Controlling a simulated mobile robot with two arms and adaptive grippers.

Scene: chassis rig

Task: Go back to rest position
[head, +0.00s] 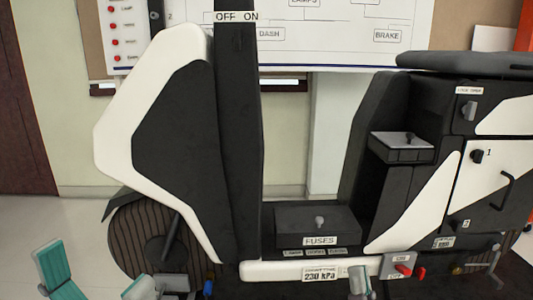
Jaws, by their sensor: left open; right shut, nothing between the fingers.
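My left gripper (97,274) is at the bottom left, low in front of the rig's front wheel. It is open and empty, with a teal-padded finger at the left and the other finger further right, cut by the bottom edge. My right gripper (360,280) is at the bottom, right of centre, in front of the rig's lower white rail. Only its tip shows; it is shut with nothing visible in it. The black and white chassis rig (176,130) fills the middle and right of the view.
The rig carries a fuse box (318,225), a small tray (402,150), a red switch (403,269) and a ribbed wheel (135,240). A whiteboard (330,40) hangs behind. Open floor (35,225) lies at the left.

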